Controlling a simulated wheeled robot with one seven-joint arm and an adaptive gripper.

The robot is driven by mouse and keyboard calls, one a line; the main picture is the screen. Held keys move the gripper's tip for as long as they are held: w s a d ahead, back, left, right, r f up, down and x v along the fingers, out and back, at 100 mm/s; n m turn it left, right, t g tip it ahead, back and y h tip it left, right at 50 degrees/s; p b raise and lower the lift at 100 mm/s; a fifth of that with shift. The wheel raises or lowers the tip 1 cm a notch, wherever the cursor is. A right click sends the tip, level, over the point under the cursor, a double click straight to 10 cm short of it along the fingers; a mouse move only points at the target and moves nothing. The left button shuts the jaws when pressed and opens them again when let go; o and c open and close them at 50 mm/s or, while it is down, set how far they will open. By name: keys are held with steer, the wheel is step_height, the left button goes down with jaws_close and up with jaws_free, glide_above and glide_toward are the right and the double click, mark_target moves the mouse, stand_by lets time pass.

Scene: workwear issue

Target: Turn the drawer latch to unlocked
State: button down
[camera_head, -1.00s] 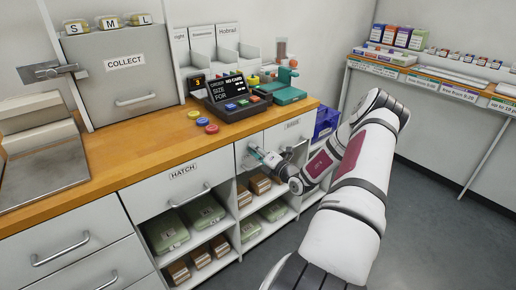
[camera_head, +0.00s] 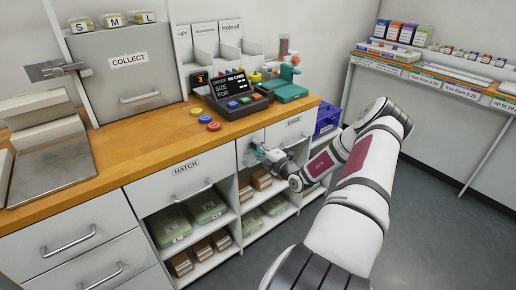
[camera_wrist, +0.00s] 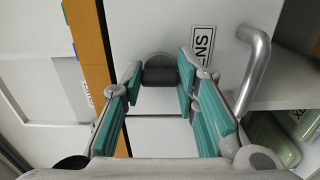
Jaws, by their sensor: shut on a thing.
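The drawer latch shows in the wrist view as a dark, short cylindrical knob (camera_wrist: 160,74) on a grey round base. It is on a pale drawer front (camera_wrist: 215,20). My gripper (camera_wrist: 161,76) has its teal-padded fingertips on either side of the knob and is shut on it. In the head view my gripper (camera_head: 262,153) is at the small drawer front below the counter edge, and it hides the latch there. The latch's locked or unlocked position cannot be read.
A bar handle (camera_wrist: 257,65) stands out close beside my right finger, near a partly hidden label (camera_wrist: 204,45). The wooden counter (camera_head: 130,155) is above. Open shelves with brown boxes (camera_head: 262,179) are below. A blue crate (camera_head: 327,120) stands to the right.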

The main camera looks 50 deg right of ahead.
stand_by(0.3)
steer(key=c, duration=1.2)
jaws_free()
steer(key=shift+c, duration=0.2)
steer(key=v, duration=1.2)
